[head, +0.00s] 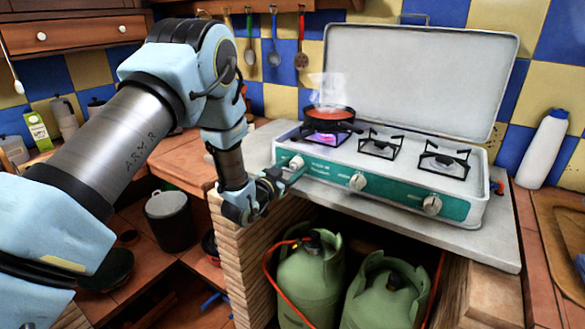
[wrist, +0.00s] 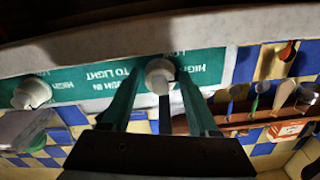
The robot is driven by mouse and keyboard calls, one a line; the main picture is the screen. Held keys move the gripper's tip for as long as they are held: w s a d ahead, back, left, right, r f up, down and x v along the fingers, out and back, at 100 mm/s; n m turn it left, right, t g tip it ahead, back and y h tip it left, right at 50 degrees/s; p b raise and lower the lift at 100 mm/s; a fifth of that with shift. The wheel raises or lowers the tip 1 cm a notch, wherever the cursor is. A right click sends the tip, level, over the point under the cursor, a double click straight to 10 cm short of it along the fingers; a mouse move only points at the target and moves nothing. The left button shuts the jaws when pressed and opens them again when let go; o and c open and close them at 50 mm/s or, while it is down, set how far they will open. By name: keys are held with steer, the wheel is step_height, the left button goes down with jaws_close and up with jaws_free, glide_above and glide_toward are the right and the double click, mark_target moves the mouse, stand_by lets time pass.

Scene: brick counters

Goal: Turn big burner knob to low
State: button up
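A white stove (head: 400,160) with a teal front panel stands on the counter, lid up. My gripper (head: 290,178) is at this left knob, at the panel's left end. In the wrist view the fingers of my gripper (wrist: 157,84) are apart, one on each side of the knob (wrist: 159,72). I cannot tell whether they touch it. The middle knob (head: 357,181) and right knob (head: 432,204) are clear of the gripper.
Two green gas bottles (head: 312,275) stand under the counter, with an orange hose. A brick pillar (head: 245,260) is just below my gripper. A dark pot (head: 170,218) stands at the left. A white bottle (head: 543,150) stands right of the stove. Utensils hang on the wall.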

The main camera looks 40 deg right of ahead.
jaws_close()
steer(key=shift+b, duration=0.3)
steer(key=n+b, duration=0.3)
steer(key=shift+w+f, duration=0.1)
steer(key=shift+f, duration=0.1)
steer(key=n+b, duration=0.3)
steer(key=shift+n, duration=0.3)
steer(key=n+b, duration=0.2)
steer(key=n, duration=0.1)
steer(key=shift+r+n+b, duration=0.2)
steer(key=shift+n+b, duration=0.65)
steer(key=shift+n, duration=1.25)
